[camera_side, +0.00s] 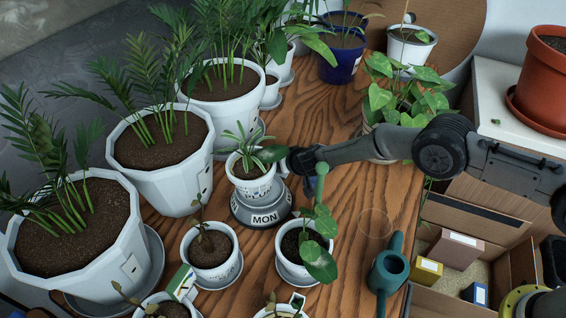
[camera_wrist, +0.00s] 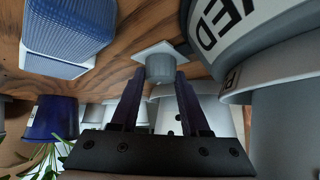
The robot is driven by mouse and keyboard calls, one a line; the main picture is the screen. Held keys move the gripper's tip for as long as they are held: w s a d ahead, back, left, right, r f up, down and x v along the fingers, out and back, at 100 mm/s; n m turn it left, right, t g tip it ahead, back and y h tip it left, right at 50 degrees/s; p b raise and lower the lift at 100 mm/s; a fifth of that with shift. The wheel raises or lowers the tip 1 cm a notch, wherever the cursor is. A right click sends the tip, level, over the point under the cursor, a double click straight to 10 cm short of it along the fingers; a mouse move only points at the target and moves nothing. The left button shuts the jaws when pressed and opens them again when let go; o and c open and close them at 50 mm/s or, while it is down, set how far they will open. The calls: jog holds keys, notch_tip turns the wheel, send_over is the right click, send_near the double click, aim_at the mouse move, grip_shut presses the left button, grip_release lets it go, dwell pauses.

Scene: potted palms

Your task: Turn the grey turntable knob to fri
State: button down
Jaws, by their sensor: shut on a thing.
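The grey turntable (camera_side: 243,212) stands on the wooden table under a small potted plant (camera_side: 250,182), with its MON label (camera_side: 265,218) facing the side camera. In the wrist view, part of the turntable (camera_wrist: 225,22) fills the upper right, and a label ending in ED is cut off by the edge. A grey knob (camera_wrist: 160,67) on a white square plate sits between the fingertips of my gripper (camera_wrist: 158,78), which is shut on it. In the side view my gripper (camera_side: 298,160) is beside the small pot; its fingers and the knob are hard to make out there.
Large white palm pots (camera_side: 160,185) crowd the left. Small potted plants (camera_side: 212,262) and (camera_side: 305,250) stand in front of the turntable. A teal watering can (camera_side: 388,272) is at the table's right edge. A blue ribbed object (camera_wrist: 66,32) is near in the wrist view.

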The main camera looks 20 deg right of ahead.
dwell(0.3)
jog(key=shift+c, duration=2)
grip_release()
jog(key=shift+n, duration=0.3)
